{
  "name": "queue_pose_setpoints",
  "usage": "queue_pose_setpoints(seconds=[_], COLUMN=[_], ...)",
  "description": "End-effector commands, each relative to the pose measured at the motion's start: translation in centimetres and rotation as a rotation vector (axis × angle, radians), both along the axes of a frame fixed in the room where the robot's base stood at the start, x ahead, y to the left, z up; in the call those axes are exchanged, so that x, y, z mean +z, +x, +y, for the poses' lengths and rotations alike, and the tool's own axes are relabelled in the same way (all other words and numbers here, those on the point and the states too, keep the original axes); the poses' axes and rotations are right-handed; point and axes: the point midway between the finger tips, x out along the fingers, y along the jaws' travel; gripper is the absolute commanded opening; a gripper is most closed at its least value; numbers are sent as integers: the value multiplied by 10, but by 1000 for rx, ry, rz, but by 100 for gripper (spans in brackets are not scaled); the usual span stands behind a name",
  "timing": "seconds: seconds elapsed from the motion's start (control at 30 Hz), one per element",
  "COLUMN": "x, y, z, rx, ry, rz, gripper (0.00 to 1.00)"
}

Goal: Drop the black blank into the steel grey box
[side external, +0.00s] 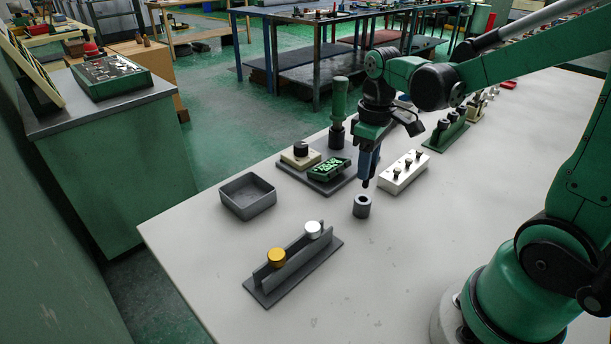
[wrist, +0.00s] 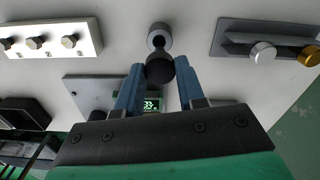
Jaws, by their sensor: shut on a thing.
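My gripper (side external: 367,174) has its blue fingers pointing down, shut on the black blank (wrist: 160,69). In the wrist view the blank sits between the two fingertips. In the side view only a small dark tip shows below the fingers. The gripper is just above a short grey cylinder with a round opening (side external: 362,206), also seen beyond the blank in the wrist view (wrist: 158,36). The steel grey box (side external: 233,206) is open-topped and appears empty. It stands on the table to the left of the gripper; I cannot make it out in the wrist view.
A grey rail stand (side external: 263,293) at the front left bears a gold blank (side external: 277,258) and a silver blank (side external: 312,229). A white block with knobs (side external: 402,180) is right of the gripper. Behind it, a grey plate (side external: 290,172) carries a green display (side external: 329,168) and a tall green-handled post (side external: 339,100).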

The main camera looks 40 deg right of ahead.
Motion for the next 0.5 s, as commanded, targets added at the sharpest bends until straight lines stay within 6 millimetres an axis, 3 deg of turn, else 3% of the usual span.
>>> queue_pose_setpoints(seconds=[0.3, 0.37, 0.5], x=[1, 3, 10], y=[5, 13, 51], z=[1, 3, 14], rx=[1, 3, 6], ry=[0, 0, 0], rz=[0, 0, 0], gripper=[0, 0, 0])
